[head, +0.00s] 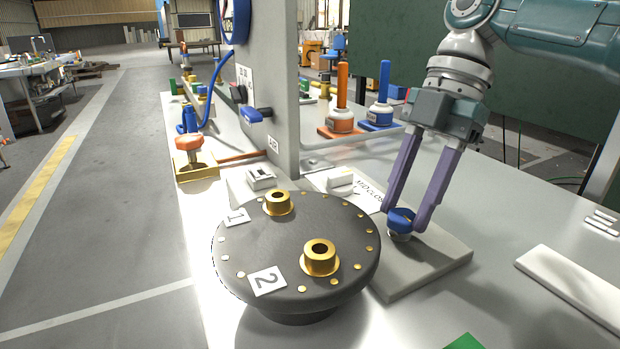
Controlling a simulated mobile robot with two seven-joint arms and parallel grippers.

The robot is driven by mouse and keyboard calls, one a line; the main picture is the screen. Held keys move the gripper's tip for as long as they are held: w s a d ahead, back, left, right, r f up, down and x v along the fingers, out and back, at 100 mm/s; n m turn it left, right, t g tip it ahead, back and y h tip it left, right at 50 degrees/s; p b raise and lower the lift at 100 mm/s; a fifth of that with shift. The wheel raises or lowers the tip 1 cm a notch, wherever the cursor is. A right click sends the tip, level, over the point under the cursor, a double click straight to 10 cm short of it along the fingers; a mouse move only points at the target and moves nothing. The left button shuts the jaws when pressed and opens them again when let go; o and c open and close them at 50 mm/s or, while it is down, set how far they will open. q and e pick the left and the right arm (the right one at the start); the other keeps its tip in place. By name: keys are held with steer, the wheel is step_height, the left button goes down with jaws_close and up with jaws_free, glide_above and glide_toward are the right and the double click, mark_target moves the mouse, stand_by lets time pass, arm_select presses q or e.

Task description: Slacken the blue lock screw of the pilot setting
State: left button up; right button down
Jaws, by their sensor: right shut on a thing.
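The blue lock screw (401,217) stands on a grey plate (448,262) on the bench, right of a round dark disc. My right gripper (402,212) reaches down from the upper right with its two purple fingers shut on the blue screw head, one on each side. The white base under the screw shows just below the fingertips. A white knob (340,180) with a label partly reading "CLOSE" sits behind and left of the screw. My left gripper is not in the head view.
The dark disc (300,235) with brass bushings and labels 1 and 2 stands close left. Behind are orange (342,88) and blue (384,82) upright handles and a grey upright panel (272,70).

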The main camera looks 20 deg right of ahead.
steer(key=shift+c, duration=2.2)
jaws_free()
steer(key=s+v, duration=0.1)
steer(key=v, duration=0.8)
steer(key=shift+w+r+p, duration=0.3)
steer(key=shift+w+r, duration=0.15)
steer(key=shift+w, duration=0.05)
steer(key=shift+d, duration=0.15)
